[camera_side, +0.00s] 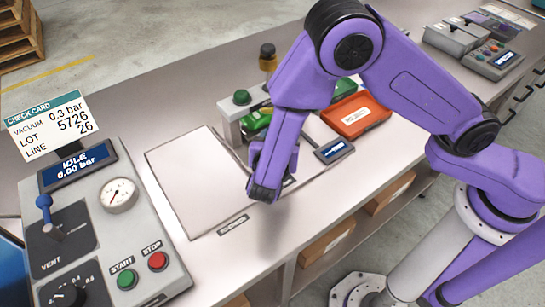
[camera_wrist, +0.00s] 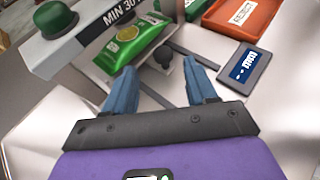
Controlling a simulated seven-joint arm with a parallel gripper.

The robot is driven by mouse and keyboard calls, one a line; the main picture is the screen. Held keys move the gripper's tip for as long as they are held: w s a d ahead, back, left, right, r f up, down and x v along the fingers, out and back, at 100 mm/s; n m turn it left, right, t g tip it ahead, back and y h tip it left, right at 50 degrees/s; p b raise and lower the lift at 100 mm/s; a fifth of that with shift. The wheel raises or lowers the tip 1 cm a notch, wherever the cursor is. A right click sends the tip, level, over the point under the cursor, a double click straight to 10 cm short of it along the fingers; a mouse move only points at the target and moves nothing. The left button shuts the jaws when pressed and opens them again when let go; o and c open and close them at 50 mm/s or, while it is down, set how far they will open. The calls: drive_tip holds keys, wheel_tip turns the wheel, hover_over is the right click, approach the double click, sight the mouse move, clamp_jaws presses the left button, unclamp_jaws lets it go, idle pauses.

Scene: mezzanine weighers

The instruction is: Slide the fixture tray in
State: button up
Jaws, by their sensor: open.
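A green packet (camera_wrist: 132,45) lies under the front of a grey housing (camera_wrist: 88,38) marked "MIN 30", partly hidden; the packet (camera_side: 254,124) also shows in the side view. A dark knob (camera_wrist: 164,57) stands beside the packet, on its right in the wrist view. I cannot clearly make out the fixture tray's outline under the packet; dark rail-like strips run nearby. My gripper (camera_wrist: 163,84) is open and empty, its two blue fingers apart, with the knob beyond and between their tips. In the side view my gripper (camera_side: 264,190) hangs in front of the housing and hides part of it.
A green button (camera_side: 242,97) tops the housing. A red tray (camera_side: 355,115) and a small display (camera_side: 334,151) stand to the right. A pale flat plate (camera_side: 190,180) and a vacuum control panel (camera_side: 105,235) reading IDLE lie left. The front bench strip is clear.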

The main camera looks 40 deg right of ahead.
drive_tip(key=v, duration=1.1)
drive_tip(key=shift+s+a+r, duration=0.25)
drive_tip(key=s+d+r+m+g+y, duration=0.2)
drive_tip(key=d+m+g, duration=0.15)
drive_tip(key=d, duration=0.45)
drive_tip(key=s+d+r+m+g+y, duration=0.1)
drive_tip(key=s+d+r+m+g, duration=0.2)
drive_tip(key=d, duration=0.4)
drive_tip(key=s+d+r+m+g+y, duration=0.2)
drive_tip(key=s+d+m+g+y, duration=0.1)
drive_tip(key=s+d+m+y, duration=0.4)
drive_tip(key=s+d+m, duration=0.1)
drive_tip(key=s+d, duration=0.1)
drive_tip(key=s, duration=0.1)
drive_tip(key=shift+s+d+r, duration=0.35)
